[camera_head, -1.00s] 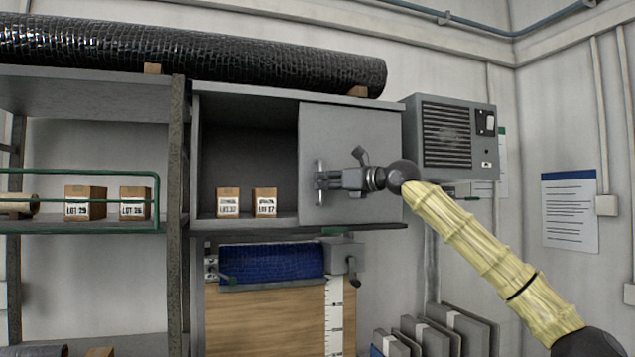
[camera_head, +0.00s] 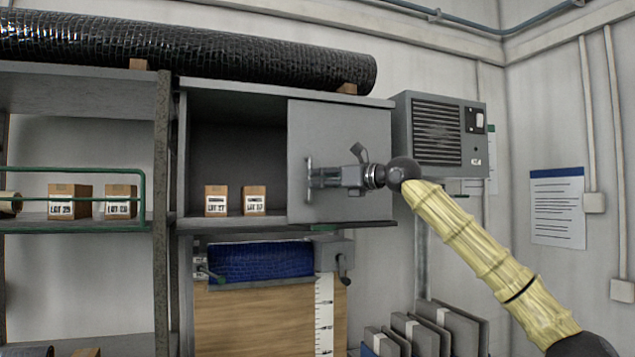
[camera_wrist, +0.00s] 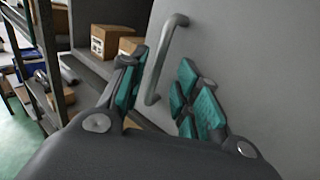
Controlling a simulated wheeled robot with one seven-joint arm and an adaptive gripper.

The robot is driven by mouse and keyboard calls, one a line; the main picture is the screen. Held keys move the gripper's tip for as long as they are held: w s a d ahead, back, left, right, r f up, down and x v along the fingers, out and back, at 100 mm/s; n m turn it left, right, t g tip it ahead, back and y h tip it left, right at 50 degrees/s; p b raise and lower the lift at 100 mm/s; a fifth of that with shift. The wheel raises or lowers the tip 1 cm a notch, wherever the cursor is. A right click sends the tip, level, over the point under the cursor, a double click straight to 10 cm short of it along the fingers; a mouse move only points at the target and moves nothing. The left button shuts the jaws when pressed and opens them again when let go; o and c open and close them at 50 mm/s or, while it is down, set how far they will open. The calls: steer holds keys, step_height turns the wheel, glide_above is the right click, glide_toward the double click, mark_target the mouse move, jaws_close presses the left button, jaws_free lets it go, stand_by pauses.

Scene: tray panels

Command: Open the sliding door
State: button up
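The grey sliding door (camera_head: 340,130) covers the right half of the wall cabinet, and the left half stands open. Its vertical bar handle (camera_head: 309,180) is near the door's left edge. My gripper (camera_head: 322,178) is at the handle, reaching in from the right. In the wrist view the handle (camera_wrist: 162,60) passes between the two teal-padded fingers of my gripper (camera_wrist: 160,98), with gaps visible on both sides. The fingers are apart and not closed on the bar. The handle's lower end is close to the left finger.
Two small boxes (camera_head: 234,200) stand inside the open half of the cabinet (camera_head: 237,88). A black roll (camera_head: 180,55) lies on top. A grey vent unit (camera_head: 437,132) is on the wall right of the door. A blue roll (camera_head: 260,262) hangs below.

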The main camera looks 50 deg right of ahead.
steer(key=s+d, duration=0.2)
steer(key=s, duration=0.7)
steer(key=shift+s, duration=0.2)
steer(key=shift+a, duration=0.1)
